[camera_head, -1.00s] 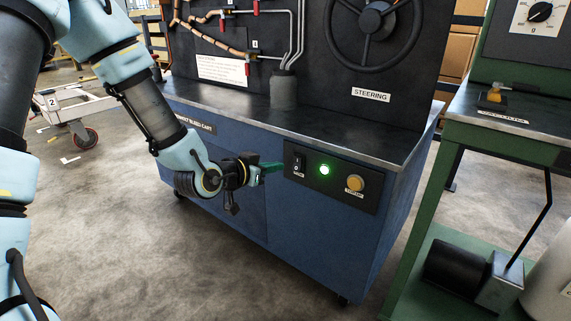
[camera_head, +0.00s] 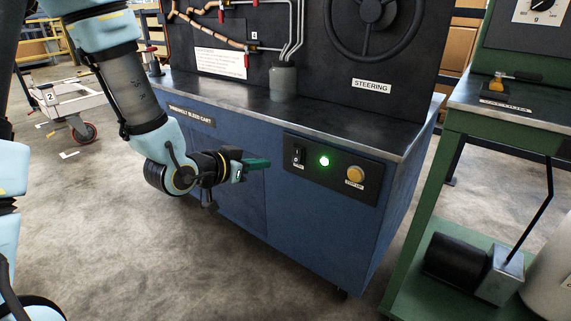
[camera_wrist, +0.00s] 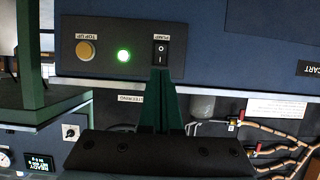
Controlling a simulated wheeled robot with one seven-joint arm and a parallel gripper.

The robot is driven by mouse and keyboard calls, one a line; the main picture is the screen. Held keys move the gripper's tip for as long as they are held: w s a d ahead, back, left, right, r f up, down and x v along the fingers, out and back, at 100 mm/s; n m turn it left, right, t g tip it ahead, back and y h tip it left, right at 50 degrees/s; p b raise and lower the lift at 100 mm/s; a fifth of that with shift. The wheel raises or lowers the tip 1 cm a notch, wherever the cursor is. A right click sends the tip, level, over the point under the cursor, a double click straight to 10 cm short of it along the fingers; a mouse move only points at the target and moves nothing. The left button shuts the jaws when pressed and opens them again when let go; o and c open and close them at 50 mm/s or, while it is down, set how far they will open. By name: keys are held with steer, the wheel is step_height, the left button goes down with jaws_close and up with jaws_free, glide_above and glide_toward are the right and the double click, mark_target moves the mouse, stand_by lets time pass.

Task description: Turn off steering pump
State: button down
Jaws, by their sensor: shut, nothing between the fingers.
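The blue steering bleed cart (camera_head: 225,192) carries a dark control panel on its front. On the panel are a black rocker switch (camera_head: 297,157), a lit green lamp (camera_head: 324,161) and a yellow button (camera_head: 355,174). The wrist view, upside down, shows the switch (camera_wrist: 161,52) labelled PUMP, the lit lamp (camera_wrist: 124,55) and the TOP UP button (camera_wrist: 86,49). I cannot tell which side of the rocker is pressed. My gripper (camera_head: 267,163), with green fingers, is shut and empty, left of the switch and apart from it. In the wrist view its fingertips (camera_wrist: 161,73) line up just below the switch.
The cart's metal top (camera_head: 330,121) overhangs the panel, with a grey reservoir (camera_head: 283,82) and steering wheel board behind. A green bench (camera_head: 455,135) with a yellow-handled control stands close on the right. Open concrete floor (camera_head: 200,270) lies in front.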

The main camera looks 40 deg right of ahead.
mark_target(297, 159)
steer(key=shift+a+r, duration=0.3)
steer(key=shift+a, duration=0.15)
steer(key=shift+d, duration=0.1)
steer(key=b+x, duration=0.1)
steer(key=x, duration=1.2)
steer(key=shift+w+d+f+b, duration=0.1)
steer(key=shift+d+f+b, duration=0.1)
steer(key=shift+d+b, duration=0.15)
steer(key=shift+d+f+h+b, duration=0.15)
steer(key=shift+f+h+b, duration=0.25)
steer(key=shift+b, duration=0.65)
steer(key=shift+r+p, duration=0.3)
steer(key=shift+p, duration=0.05)
steer(key=shift+r, duration=0.1)
